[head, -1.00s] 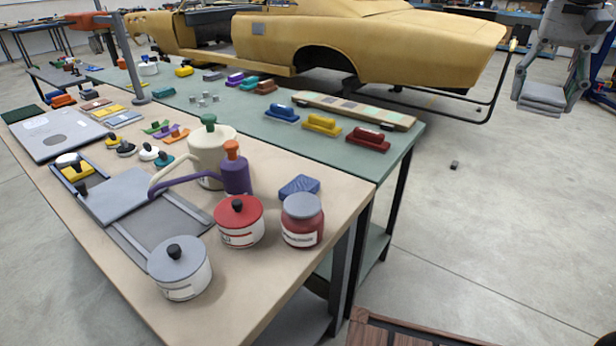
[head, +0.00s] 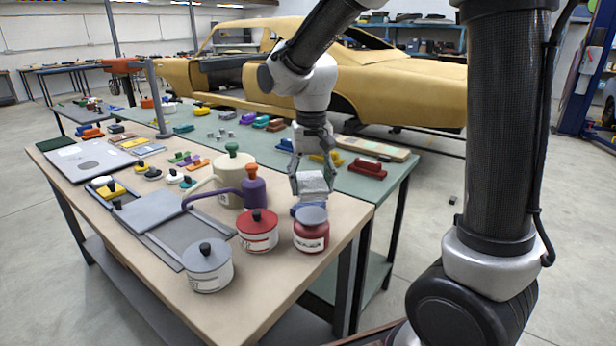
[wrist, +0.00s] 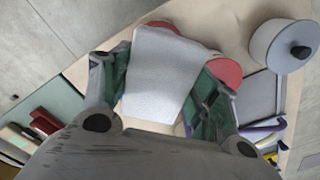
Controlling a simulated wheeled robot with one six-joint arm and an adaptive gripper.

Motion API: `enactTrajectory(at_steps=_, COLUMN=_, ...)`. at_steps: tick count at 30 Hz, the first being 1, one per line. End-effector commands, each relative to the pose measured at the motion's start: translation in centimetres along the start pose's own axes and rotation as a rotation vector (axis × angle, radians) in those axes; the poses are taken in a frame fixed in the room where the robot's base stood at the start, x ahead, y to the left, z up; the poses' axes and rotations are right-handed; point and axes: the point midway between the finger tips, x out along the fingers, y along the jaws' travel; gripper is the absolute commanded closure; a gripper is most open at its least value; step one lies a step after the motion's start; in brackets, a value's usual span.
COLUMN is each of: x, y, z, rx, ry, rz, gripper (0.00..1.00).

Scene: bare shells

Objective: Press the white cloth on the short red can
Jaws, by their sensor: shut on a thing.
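My gripper (head: 312,178) is shut on the white cloth (head: 314,183), a pale folded pad. The cloth also shows between the fingers in the wrist view (wrist: 160,75).
A grey-lidded white can (head: 208,266) stands near the front edge of the tan table (head: 130,219).

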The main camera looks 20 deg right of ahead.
Motion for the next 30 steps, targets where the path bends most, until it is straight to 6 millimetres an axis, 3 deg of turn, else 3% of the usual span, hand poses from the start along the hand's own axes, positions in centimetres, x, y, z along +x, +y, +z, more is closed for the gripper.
enactTrajectory(at_steps=15, x=4.8, y=0.0, z=0.0, rx=0.001, ry=0.000, rz=0.000, gripper=0.59)
enactTrajectory(at_steps=30, x=5.2, y=0.0, z=0.0, rx=0.001, ry=0.000, rz=0.000, gripper=0.59)
